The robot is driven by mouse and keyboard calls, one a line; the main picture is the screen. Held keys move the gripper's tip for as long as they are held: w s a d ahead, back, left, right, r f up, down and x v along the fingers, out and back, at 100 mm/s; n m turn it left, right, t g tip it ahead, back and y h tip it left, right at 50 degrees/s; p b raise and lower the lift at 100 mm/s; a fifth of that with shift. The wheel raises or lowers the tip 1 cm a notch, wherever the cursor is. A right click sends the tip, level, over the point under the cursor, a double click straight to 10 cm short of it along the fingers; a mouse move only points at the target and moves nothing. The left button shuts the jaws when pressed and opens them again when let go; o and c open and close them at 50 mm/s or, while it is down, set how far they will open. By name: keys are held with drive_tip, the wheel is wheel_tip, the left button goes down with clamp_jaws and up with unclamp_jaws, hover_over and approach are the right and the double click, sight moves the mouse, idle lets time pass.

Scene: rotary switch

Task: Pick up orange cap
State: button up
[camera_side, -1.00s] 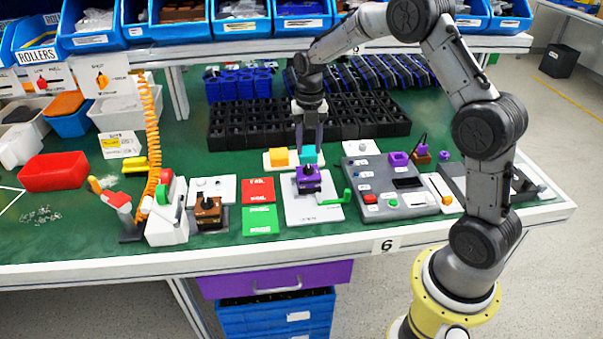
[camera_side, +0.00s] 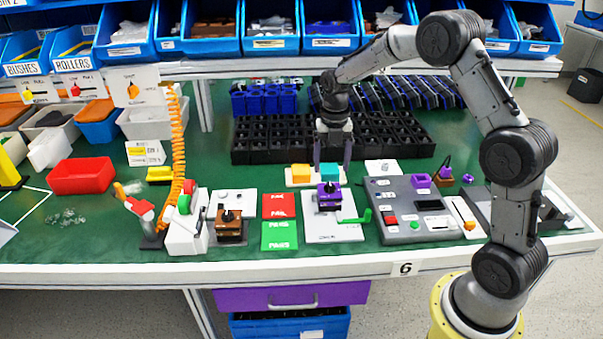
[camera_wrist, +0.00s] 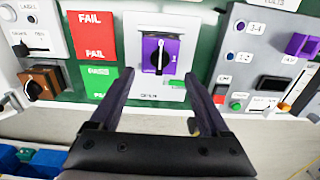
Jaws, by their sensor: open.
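An orange cap (camera_side: 300,172) sits on a white holder (camera_side: 294,184) behind the purple switch (camera_side: 329,197), at the left of a teal cap (camera_side: 331,173). My gripper (camera_side: 333,168) is open and empty, pointing down. In the side view its fingers overlap the teal cap area, right of the orange cap. In the wrist view the open fingers (camera_wrist: 159,80) flank the purple switch with its black knob (camera_wrist: 160,55). Neither cap can be made out in the wrist view.
A grey control box (camera_side: 407,210) stands at the right. Red and green cards (camera_side: 280,206), a brown switch (camera_side: 229,226) and an orange coiled hose (camera_side: 178,145) are at the left. Black racks (camera_side: 270,143) stand behind the caps.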

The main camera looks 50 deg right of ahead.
drive_tip(key=w+t+h, duration=0.3)
drive_tip(key=w, duration=0.7)
hover_over(301, 170)
drive_tip(key=s+a, duration=0.2)
wheel_tip(301, 170, down, 6)
drive_tip(key=shift+d+r, duration=0.15)
drive_tip(key=shift+x, duration=3.3)
drive_tip(key=shift+c, duration=0.3)
drive_tip(key=c, duration=0.9)
drive_tip(key=shift+r, duration=0.1)
